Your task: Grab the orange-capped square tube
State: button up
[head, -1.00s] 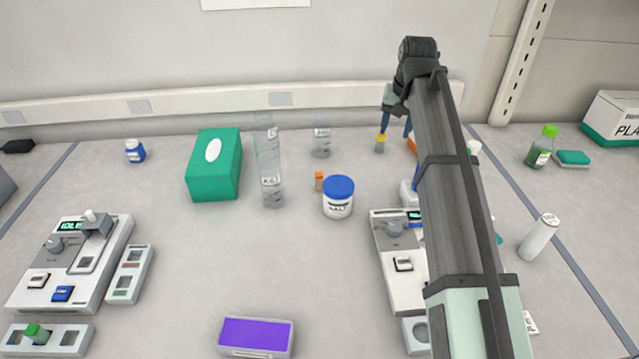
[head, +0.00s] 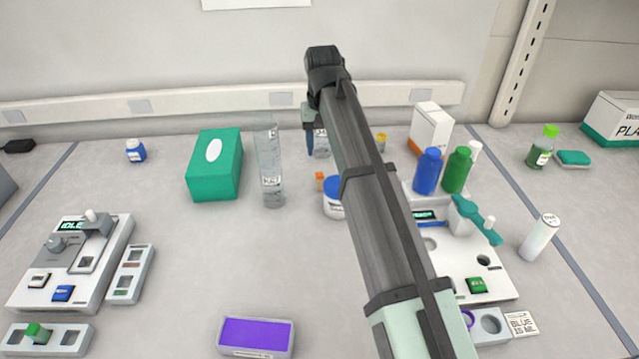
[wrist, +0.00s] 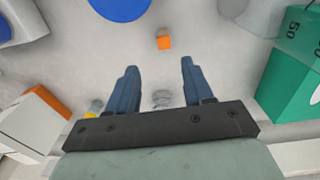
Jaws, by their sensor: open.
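The orange-capped square tube (head: 319,181) is small and stands on the bench just left of the white jar with a blue lid (head: 333,205). In the wrist view the orange cap (wrist: 164,42) shows beyond the fingertips, roughly in line with the gap between them. My gripper (head: 311,152) is above the back of the bench, near a clear beaker, behind the tube in the head view. In the wrist view my gripper (wrist: 159,65) has its blue fingers apart with nothing held between them.
A tall clear cylinder (head: 270,170) stands left of the tube, with a green box (head: 214,165) further left. A yellow-capped vial (head: 381,142) and a white-and-orange box (head: 430,130) are to the right. The front middle bench is open around a purple-topped block (head: 256,334).

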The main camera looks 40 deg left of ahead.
aim_at(319, 173)
notch_tip(319, 173, down, 5)
jog(key=shift+r, duration=0.15)
jog(key=shift+s+a+f, duration=0.15)
jog(key=shift+f, duration=1.2)
jog(key=shift+s+a+f, duration=0.1)
jog(key=shift+s+f, duration=0.05)
jog(key=shift+f, duration=1.15)
jog(key=shift+c, duration=0.3)
grip_shut()
